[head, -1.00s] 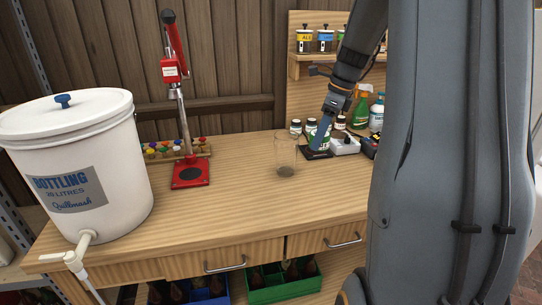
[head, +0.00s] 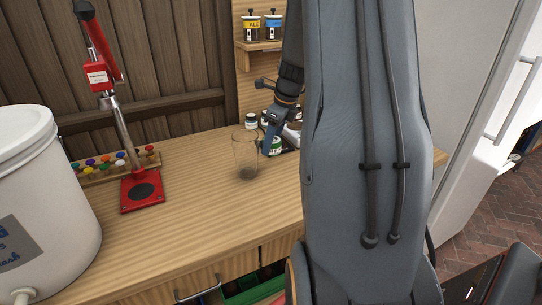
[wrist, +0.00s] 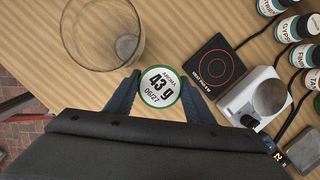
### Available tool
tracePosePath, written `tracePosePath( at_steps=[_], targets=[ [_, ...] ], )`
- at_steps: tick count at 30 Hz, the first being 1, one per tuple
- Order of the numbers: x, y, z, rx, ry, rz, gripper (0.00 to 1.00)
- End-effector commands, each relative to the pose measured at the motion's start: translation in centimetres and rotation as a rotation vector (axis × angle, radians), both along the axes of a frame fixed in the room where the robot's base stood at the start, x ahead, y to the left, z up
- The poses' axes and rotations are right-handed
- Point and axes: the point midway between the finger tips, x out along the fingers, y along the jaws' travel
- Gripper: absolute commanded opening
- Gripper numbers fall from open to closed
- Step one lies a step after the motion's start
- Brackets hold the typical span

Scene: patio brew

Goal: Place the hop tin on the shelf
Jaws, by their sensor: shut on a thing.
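The hop tin (wrist: 160,86) is round with a green-rimmed white lid reading "AROMA 43 g 06/27". My gripper (wrist: 160,95) is shut on it, one dark finger on each side. In the head view the tin (head: 277,146) shows partly behind my gripper (head: 270,142), at the back of the bench. I cannot tell whether it touches the bench top. The wooden shelf (head: 263,47) is on the back panel, up and left of my gripper, with labelled jars on it; its right part is hidden by my arm.
A clear glass (head: 245,155) stands just left of the tin. A black hot pad (wrist: 217,68), a small scale (wrist: 262,98) and several labelled bottles (wrist: 296,27) are to the right. A red bottle capper (head: 142,188) and white bucket (head: 40,195) stand left. The bench's middle is clear.

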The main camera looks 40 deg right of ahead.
Motion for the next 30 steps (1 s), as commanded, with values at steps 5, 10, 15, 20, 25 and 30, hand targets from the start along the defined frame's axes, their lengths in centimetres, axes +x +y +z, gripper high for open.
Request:
tracePosePath(
  at_steps=[5, 10, 15, 20, 25, 30],
  targets=[
    [0.0, 0.0, -2.2, 0.0, 0.001, 0.0, 0.26],
    [0.0, 0.0, -3.2, 0.0, 0.001, 0.0, 0.26],
    [-0.1, 0.0, -5.6, 0.001, 0.003, 0.0, 0.26],
    [0.0, 0.0, -6.4, -0.001, 0.0, 0.0, 0.26],
    [0.0, 0.0, -6.4, -0.001, 0.0, 0.0, 0.26],
    [0.0, 0.0, -6.7, -0.001, 0.0, 0.0, 0.55]
  ],
)
